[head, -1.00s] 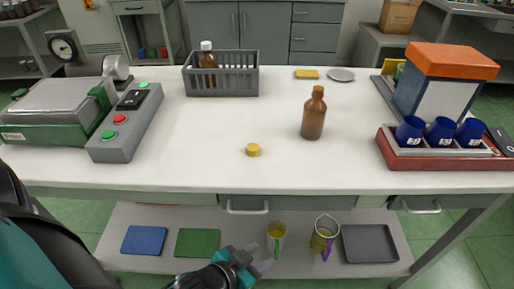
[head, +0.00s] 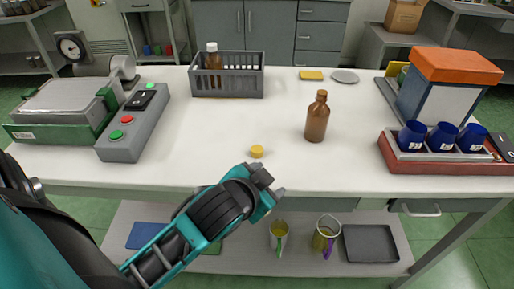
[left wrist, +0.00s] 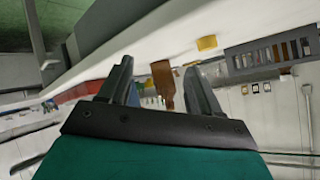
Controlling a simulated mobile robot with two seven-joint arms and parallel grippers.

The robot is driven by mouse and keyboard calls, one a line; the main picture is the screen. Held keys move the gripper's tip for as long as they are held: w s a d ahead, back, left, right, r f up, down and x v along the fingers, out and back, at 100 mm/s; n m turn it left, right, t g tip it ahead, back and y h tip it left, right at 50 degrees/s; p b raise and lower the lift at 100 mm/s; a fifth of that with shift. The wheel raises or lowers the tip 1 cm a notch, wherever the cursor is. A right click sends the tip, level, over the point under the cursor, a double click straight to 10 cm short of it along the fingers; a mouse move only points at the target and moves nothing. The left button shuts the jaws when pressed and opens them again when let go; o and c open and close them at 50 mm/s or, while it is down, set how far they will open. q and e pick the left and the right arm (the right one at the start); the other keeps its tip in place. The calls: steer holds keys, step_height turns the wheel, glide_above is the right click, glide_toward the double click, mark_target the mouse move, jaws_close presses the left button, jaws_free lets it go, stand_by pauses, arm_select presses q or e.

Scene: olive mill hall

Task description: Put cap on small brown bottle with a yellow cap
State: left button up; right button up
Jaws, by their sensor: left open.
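A small brown bottle (head: 317,117) stands upright and uncapped on the white table, right of the middle. A yellow cap (head: 257,151) lies on the table near the front edge, left of the bottle. My left gripper (head: 276,186) is at the table's front edge, just in front of the cap, empty. In the left wrist view my left gripper (left wrist: 163,85) shows two spread fingers with the brown bottle (left wrist: 164,86) seen between them at a distance. My right gripper is not in view.
A grey basket (head: 227,84) at the back holds a white-capped brown bottle (head: 213,61). A grey button box (head: 134,124) stands at left, a red tray (head: 440,163) with blue cups at right. The table around the cap is clear.

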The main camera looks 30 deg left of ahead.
arm_select(q)
steer(key=w+d+r+m+t+h, duration=0.4)
steer(key=w+r+m+t, duration=0.15)
steer(key=r, duration=0.35)
steer(key=w+d+r+m+t+h, duration=0.35)
steer(key=w+r+m, duration=0.2)
steer(key=r, duration=0.25)
steer(key=s+d+r+m+g+h, duration=0.1)
steer(key=s+d+m+g+h, duration=0.1)
steer(key=d+m+g+h, duration=0.65)
steer(key=s+d+r+m+g+h, duration=0.15)
steer(key=m+g+h, duration=0.3)
steer(key=m, duration=0.95)
steer(key=w+a+f+m+g+y, duration=0.2)
steer(key=a+f+m+g+y, duration=0.5)
steer(key=f+y, duration=0.35)
steer(key=a+r+n+y, duration=0.1)
steer(key=a+y, duration=0.7)
steer(key=a, duration=1.2)
steer(key=shift+w+r+n+y, duration=0.3)
steer(key=shift+r+n+y, duration=0.05)
steer(key=shift+n+y, duration=0.1)
